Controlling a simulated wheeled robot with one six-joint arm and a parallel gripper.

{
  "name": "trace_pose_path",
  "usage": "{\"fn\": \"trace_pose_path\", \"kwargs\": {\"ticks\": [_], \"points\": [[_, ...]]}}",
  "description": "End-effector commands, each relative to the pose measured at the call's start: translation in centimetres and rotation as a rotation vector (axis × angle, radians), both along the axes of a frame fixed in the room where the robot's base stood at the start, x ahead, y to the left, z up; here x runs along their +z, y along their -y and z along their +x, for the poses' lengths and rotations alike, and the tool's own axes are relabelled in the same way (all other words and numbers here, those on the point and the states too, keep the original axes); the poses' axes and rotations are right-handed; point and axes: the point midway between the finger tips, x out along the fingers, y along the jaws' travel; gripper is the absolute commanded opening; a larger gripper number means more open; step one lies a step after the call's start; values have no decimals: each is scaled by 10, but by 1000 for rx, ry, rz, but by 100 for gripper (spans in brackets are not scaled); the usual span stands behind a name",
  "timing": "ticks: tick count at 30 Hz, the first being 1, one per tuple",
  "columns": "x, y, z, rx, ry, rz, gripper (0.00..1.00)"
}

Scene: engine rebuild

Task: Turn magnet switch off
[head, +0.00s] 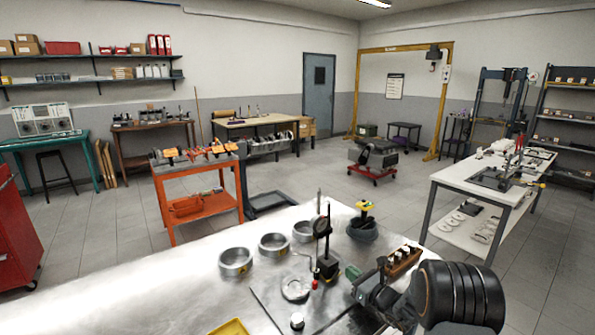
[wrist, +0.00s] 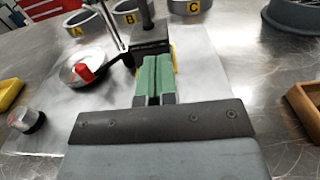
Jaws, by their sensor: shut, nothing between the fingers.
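The dial indicator stand has a dark magnetic base (head: 327,268) on the metal bench, with an upright post and a round dial (head: 321,225). In the wrist view the base (wrist: 150,48) lies just beyond my fingertips. A small red knob (head: 314,284) stands by the base; it also shows in the wrist view (wrist: 84,73), in front of a round metal disc. I cannot tell whether it is the switch, or its setting. My gripper (wrist: 155,62) has its green fingers together and empty, pointing at the base; contact is unclear. It shows at the bench's right in the head view (head: 355,273).
Metal rings marked A (wrist: 78,22), B (wrist: 130,17) and C (wrist: 190,7) stand behind the base. A silver-and-black knob (wrist: 27,119) is at left. A wooden tray (head: 402,262) is at right, a yellow tray (head: 230,328) in front. The left bench top is clear.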

Motion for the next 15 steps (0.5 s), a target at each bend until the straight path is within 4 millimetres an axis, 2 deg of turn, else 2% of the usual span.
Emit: {"fn": "trace_pose_path", "kwargs": {"ticks": [7,15], "points": [[-2,-15,19,3,1,0,0],[0,-23,27,7,2,-2,0]]}}
